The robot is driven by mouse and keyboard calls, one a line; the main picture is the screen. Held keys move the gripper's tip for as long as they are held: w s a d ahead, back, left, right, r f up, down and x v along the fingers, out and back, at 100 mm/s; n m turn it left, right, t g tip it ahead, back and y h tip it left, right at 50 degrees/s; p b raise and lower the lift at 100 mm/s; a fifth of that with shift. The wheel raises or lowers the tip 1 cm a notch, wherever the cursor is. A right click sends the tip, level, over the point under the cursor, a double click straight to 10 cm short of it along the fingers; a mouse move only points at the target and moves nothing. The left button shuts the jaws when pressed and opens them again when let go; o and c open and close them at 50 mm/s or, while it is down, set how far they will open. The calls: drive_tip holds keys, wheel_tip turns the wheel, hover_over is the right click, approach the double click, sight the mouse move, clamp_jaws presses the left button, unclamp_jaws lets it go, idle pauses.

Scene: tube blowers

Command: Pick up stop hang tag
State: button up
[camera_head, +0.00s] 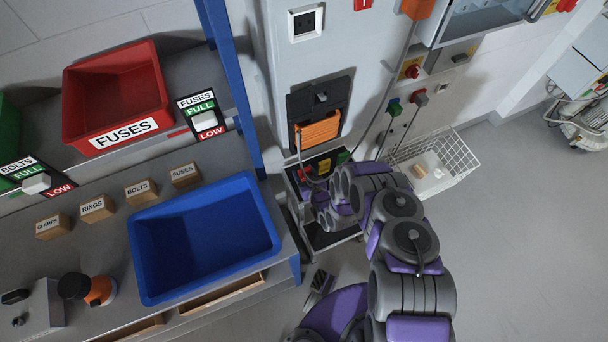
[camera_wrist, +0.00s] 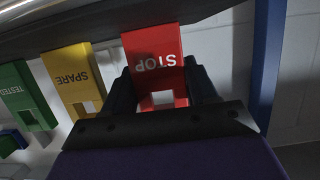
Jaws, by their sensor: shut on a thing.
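The red STOP tag (camera_wrist: 150,42) shows upside down in the wrist view, with a square cutout at its lower end. My gripper (camera_wrist: 161,88) is shut on it, with a dark finger at each side. The tag's top edge meets a dark shelf edge (camera_wrist: 100,18), and I cannot tell whether it is still hooked there. A yellow SPARE tag (camera_wrist: 74,82) and a green TESTED tag (camera_wrist: 25,97) hang to its left. In the head view my arm reaches to the small rack (camera_head: 330,240), and my wrist partly hides the tags there.
A blue post (camera_wrist: 266,60) stands close to the right of my gripper. A blue bin (camera_head: 204,238) on the workbench is left of my arm. A white wire basket (camera_head: 450,160) is to the right.

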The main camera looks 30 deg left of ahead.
drive_tip(key=c, duration=0.3)
